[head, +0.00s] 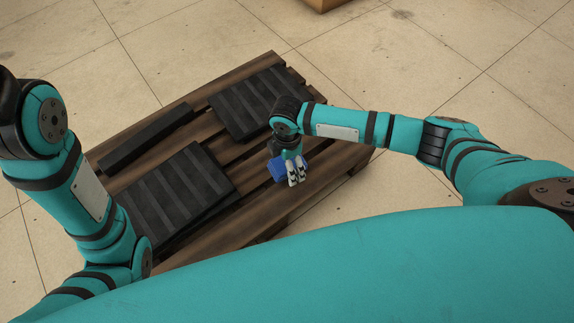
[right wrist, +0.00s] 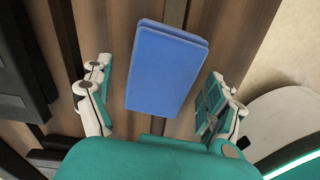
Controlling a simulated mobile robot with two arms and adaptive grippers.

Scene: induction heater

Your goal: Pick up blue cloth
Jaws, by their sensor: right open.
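The blue cloth (head: 277,168) is a folded flat rectangle on the wooden pallet, near its right edge. In the right wrist view the cloth (right wrist: 166,68) lies between the two spread fingers, reaching past them at the top. My right gripper (head: 296,174) is over the cloth, pointing down, and hides part of it in the head view. In the right wrist view the gripper (right wrist: 155,105) is open with a gap on each side of the cloth. Whether the fingertips touch the pallet cannot be told. My left arm shows at the left of the head view, but its gripper does not.
The wooden pallet (head: 270,213) stands on a tiled floor. Black ribbed plates (head: 175,195) (head: 250,103) and a black bar (head: 145,137) lie on it, left of and behind the cloth. A brown box (head: 325,3) is at the top edge. The floor at right is clear.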

